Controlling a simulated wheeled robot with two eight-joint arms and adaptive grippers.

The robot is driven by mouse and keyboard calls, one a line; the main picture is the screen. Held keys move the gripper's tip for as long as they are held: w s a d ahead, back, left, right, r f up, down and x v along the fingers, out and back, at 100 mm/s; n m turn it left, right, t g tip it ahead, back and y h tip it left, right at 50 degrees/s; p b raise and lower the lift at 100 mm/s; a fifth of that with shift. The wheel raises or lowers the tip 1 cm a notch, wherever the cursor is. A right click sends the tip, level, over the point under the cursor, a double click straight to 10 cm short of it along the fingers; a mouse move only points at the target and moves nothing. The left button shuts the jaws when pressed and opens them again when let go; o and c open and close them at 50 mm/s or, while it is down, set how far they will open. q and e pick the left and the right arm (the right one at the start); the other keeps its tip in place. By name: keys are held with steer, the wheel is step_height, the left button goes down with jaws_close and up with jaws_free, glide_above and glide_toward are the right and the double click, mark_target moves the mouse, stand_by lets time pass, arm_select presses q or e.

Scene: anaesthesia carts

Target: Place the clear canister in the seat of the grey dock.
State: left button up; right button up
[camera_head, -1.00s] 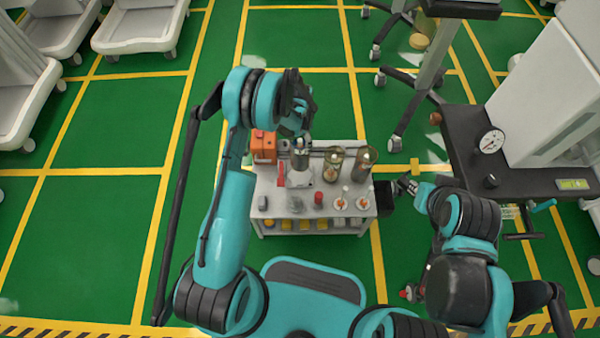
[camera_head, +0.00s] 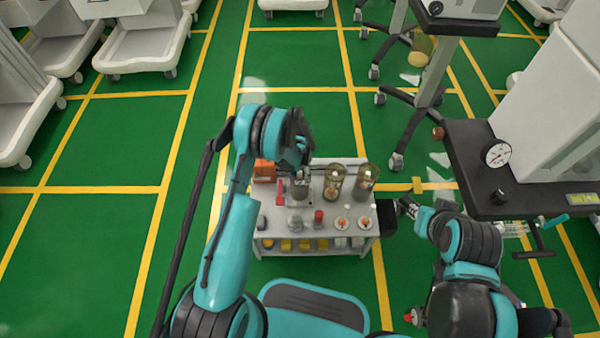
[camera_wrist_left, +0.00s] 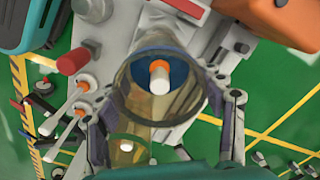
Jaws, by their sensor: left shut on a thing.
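My left gripper (camera_wrist_left: 165,110) is shut on the clear canister (camera_wrist_left: 135,85), with a finger on each side of its wall. An orange and white piece shows inside it. In the head view my left gripper (camera_head: 303,165) is over the back left of the cart, and the canister (camera_head: 300,190) shows upright below it. The grey dock (camera_wrist_left: 140,35) lies under and beside the canister, near a red lever (camera_head: 280,192). The canister hides its seat; I cannot tell whether the two touch. My right gripper (camera_head: 405,207) is small and dark beside the cart's right side.
Two amber canisters (camera_head: 334,183) (camera_head: 365,180) stand close to the right. An orange box (camera_head: 264,170) is at the back left. A red knob (camera_head: 318,217) and white pegs (camera_head: 342,222) stand along the front. A dark bench with a gauge (camera_head: 497,154) is at right.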

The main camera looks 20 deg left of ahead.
arm_select(q)
steer(key=o, duration=1.9)
steer(key=shift+f, duration=0.1)
steer(key=s+r+n+t+p, duration=0.1)
steer(key=s+r, duration=0.2)
steer(key=r, duration=0.9)
steer(key=s+r+n+t+p, duration=0.1)
steer(key=s+r+p, duration=0.1)
steer(key=r, duration=1)
steer(key=s+r+n+t+p, duration=0.1)
steer(key=s+r, duration=0.2)
steer(key=r, duration=0.9)
steer(key=s+r+n+t, duration=0.1)
steer(key=s+r, duration=0.1)
steer(key=s, duration=0.4)
steer(key=s+r+n+t, duration=0.1)
steer(key=s+r+n, duration=0.1)
steer(key=s, duration=0.4)
steer(key=s+r+n+t, duration=0.1)
steer(key=s+r+t, duration=0.1)
steer(key=s, duration=0.4)
steer(key=shift+a+n, duration=0.15)
steer(key=shift+n, duration=0.15)
